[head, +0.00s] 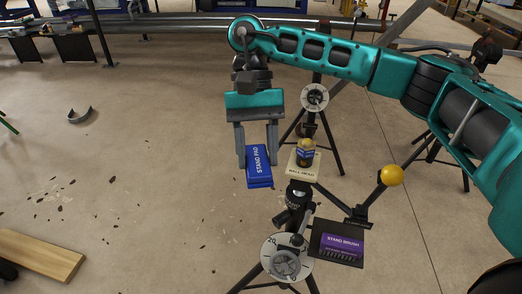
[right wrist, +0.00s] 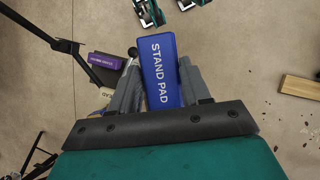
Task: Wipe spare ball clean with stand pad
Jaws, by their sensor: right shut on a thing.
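My right gripper (head: 258,150) is shut on the blue stand pad (head: 259,167), lettered "STAND PAD". In the right wrist view the pad (right wrist: 161,70) sits between the two grey fingers (right wrist: 160,85). The pad is left of a cream plate lettered "BALL HEAD" (head: 301,173), on which a small dark-blue and yellow item (head: 306,151) stands. A plain yellow ball (head: 391,175) sits at the end of a side arm on the right of the stand. I cannot tell by label which is the spare ball.
A purple "STAND BRUSH" (head: 342,243) lies on a dark tray (head: 326,256) beside the front stand's dial (head: 287,257). Another dialled tripod (head: 314,97) stands behind. A wooden board (head: 38,258) lies at lower left. Floor at left is mostly free, with scattered debris.

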